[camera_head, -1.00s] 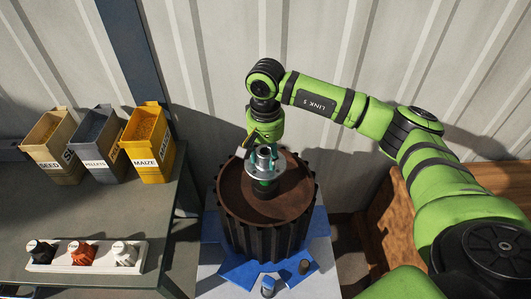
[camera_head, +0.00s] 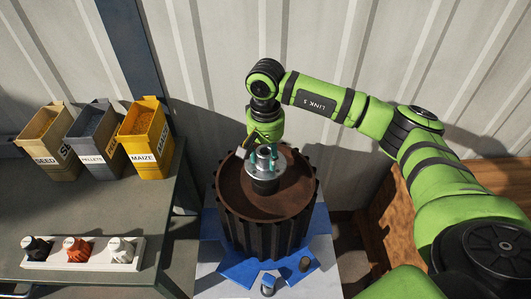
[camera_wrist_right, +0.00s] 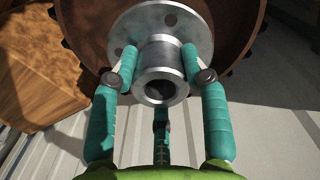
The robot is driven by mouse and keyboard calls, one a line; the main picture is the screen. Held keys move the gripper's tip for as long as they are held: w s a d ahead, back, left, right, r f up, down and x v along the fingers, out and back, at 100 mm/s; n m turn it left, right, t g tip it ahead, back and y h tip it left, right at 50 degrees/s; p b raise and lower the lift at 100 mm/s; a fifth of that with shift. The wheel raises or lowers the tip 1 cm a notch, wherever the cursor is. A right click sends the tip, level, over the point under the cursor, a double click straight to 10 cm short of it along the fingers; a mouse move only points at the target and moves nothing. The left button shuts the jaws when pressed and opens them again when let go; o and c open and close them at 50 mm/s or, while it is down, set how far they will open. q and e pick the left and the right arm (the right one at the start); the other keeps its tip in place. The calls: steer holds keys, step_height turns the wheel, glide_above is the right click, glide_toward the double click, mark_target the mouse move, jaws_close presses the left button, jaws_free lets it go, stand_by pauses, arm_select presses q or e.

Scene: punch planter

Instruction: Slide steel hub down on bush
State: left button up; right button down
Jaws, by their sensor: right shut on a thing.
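The steel hub (camera_head: 263,173) is a shiny flanged ring with holes and a short neck. It sits above the middle of the brown round drum (camera_head: 235,190). The dark bush (camera_head: 265,187) shows just below the flange; I cannot tell how far the hub sits on it. My right gripper (camera_head: 264,155) comes from above, its teal fingers shut around the hub's neck. In the right wrist view the fingers (camera_wrist_right: 158,62) grip the neck of the hub (camera_wrist_right: 160,45), and the flange lies close to the drum face. The bush is hidden there. My left gripper is not in view.
The drum stands on a blue stand (camera_head: 240,270) with small pegs in front. At left, a bench (camera_head: 60,205) holds seed, pellets and maize bins (camera_head: 147,140) and a white strip (camera_head: 82,254) with three knobs. A corrugated wall (camera_head: 220,60) is behind, a wooden crate (camera_head: 490,210) at right.

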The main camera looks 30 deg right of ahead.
steer(key=shift+w+f+b, duration=0.1)
steer(key=shift+f+b, duration=0.45)
steer(key=c, duration=0.6)
jaws_free()
steer(key=shift+o, duration=0.2)
steer(key=shift+s+f, duration=0.15)
steer(key=shift+s, duration=0.05)
step_height(320, 180, up, 12)
steer(key=shift+r, duration=0.2)
